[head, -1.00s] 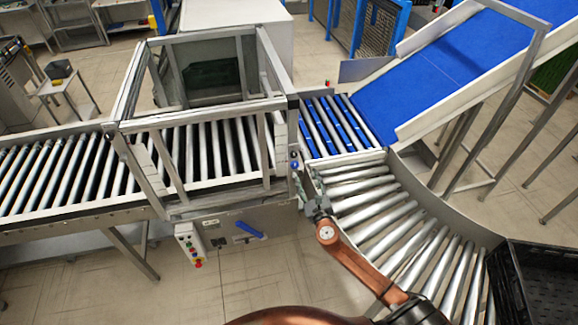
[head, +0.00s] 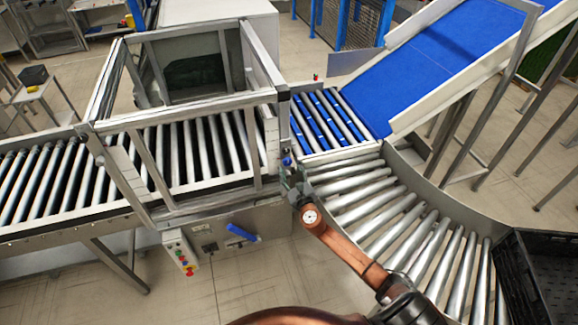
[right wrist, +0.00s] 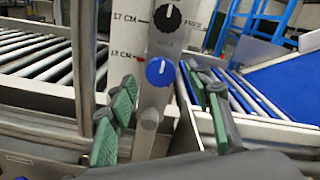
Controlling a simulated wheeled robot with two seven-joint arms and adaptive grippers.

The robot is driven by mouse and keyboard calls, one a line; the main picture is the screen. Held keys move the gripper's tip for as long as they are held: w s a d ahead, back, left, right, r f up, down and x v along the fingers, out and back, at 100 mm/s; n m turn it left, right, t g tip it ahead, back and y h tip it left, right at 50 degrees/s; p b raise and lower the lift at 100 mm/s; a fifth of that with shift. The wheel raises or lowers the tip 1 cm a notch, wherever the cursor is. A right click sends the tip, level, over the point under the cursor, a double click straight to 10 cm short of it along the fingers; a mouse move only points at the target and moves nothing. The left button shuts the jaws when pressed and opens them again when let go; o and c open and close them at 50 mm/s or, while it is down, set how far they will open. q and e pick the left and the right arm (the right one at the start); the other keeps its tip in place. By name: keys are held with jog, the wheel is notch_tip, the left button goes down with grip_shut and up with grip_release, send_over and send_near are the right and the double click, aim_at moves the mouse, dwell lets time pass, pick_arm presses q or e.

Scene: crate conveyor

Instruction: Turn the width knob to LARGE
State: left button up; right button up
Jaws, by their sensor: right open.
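A narrow pale panel on the frame post carries a round blue knob (right wrist: 160,71) with a white mark, and a black knob (right wrist: 168,17) above it. Small lettering between them is too blurred to read surely, so I cannot tell which knob it names. The blue knob also shows small in the head view (head: 286,161). My right gripper (right wrist: 161,84) is open, its green-padded fingers to the left and right of the blue knob, with no visible contact. In the head view, my right gripper (head: 291,186) is just below the panel. My left gripper is out of view.
The metal frame (head: 180,115) stands left over the roller conveyor (head: 40,185). Curved rollers (head: 385,215) lie under my right arm. A control box (head: 181,251) and blue handle (head: 241,232) are lower left.

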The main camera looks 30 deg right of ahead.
jog(key=shift+x, duration=1.1)
jog(key=shift+d, duration=0.1)
jog(key=c, duration=1.1)
jog(key=shift+c, duration=0.2)
